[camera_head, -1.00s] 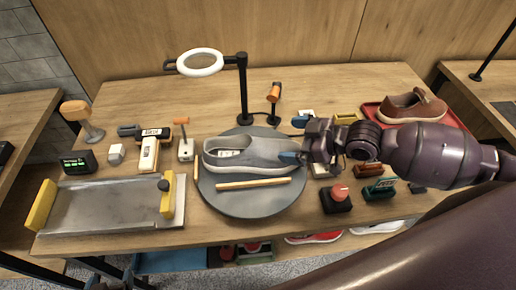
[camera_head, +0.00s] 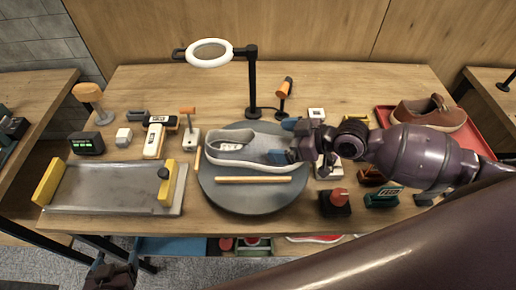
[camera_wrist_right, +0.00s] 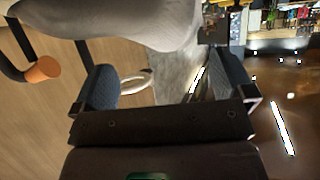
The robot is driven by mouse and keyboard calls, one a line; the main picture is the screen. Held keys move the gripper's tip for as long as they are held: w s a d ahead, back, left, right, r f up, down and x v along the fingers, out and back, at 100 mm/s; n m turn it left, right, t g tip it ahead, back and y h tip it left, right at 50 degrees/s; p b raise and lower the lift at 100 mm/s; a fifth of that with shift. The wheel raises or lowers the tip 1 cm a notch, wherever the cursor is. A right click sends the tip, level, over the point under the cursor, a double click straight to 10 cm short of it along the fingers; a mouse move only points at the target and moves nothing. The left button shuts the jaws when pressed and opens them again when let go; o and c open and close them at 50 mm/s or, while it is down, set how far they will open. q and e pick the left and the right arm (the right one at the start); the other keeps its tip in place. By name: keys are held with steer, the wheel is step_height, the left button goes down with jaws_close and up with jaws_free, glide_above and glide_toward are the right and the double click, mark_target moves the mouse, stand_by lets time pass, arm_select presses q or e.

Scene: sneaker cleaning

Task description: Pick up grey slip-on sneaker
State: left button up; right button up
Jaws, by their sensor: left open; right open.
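The grey slip-on sneaker (camera_head: 245,150) with a pale sole lies on the round dark turntable (camera_head: 250,201), its toe to the right. My right gripper (camera_head: 287,141) is open at the toe end, with one blue-padded finger behind and one in front of it. In the right wrist view the sneaker (camera_wrist_right: 120,18) fills the top, beyond the open gripper (camera_wrist_right: 168,78); contact cannot be told. My left gripper (camera_head: 112,275) shows at the bottom left, below the table edge, empty and away from the sneaker.
A tan stick (camera_head: 253,179) lies on the turntable in front of the sneaker. A ring lamp (camera_head: 209,53) stands behind. A metal tray (camera_head: 110,188) is at the left. A red button box (camera_head: 335,203) and a red tray (camera_head: 480,142) with a brown shoe (camera_head: 437,114) are at the right.

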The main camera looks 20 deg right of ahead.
mark_target(264, 139)
steer(key=shift+p+x, duration=0.5)
steer(key=shift+x, duration=2.65)
steer(key=shift+a+r, duration=0.1)
steer(key=shift+c, duration=0.5)
steer(key=c, duration=0.8)
steer(key=shift+r, duration=0.1)
steer(key=shift+r, duration=0.15)
steer(key=shift+c, duration=0.5)
step_height(264, 139, up, 20)
steer(key=shift+f+p, duration=0.15)
steer(key=shift+p, duration=0.2)
steer(key=shift+c, duration=0.5)
